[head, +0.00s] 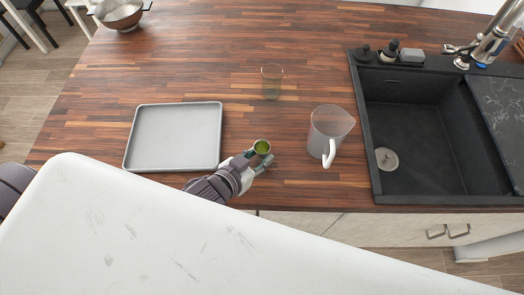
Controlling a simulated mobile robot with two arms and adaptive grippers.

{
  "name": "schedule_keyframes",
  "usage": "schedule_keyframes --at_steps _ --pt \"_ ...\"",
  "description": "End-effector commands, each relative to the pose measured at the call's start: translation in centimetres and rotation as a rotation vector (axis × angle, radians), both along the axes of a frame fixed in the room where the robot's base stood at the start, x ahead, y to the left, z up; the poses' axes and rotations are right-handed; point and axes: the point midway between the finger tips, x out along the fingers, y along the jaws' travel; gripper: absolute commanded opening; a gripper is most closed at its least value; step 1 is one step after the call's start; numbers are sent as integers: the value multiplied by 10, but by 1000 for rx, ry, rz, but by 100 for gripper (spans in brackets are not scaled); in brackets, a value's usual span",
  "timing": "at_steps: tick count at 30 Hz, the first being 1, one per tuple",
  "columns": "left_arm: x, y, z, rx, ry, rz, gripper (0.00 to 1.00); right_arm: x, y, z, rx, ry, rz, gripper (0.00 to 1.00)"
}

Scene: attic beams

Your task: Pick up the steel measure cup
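A small cup (262,146) with a shiny rim and a green inside, which looks like the steel measure cup, is near the front edge of the wooden counter. My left gripper (260,157) is right at it, with its fingers apart and the cup at their tips. The cup's lower part is partly hidden by the fingers. I cannot tell whether the fingers press on it or whether it stands on the counter. My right gripper is not in view.
A grey tray (146,158) lies left of the gripper. A clear jug (328,124) with a white handle stands to the right, and a clear glass (272,82) farther back. A black sink (420,180) is at the right, a metal colander (120,14) at the far left.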

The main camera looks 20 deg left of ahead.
Motion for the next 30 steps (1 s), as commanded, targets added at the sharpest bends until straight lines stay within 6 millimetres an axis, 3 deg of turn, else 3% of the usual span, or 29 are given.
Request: schedule_keyframes --at_steps 5,15,16,22,30 --pt "28 -9 3 0 -2 1 35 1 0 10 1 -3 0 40" --pt "35 -11 -6 -1 1 0 35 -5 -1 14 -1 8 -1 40" --pt "35 -11 -6 -1 1 0 34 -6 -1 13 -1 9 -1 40" --pt "35 -11 -6 -1 1 0 0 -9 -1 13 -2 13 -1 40" --pt "35 -11 -6 -1 0 0 0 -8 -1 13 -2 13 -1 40"
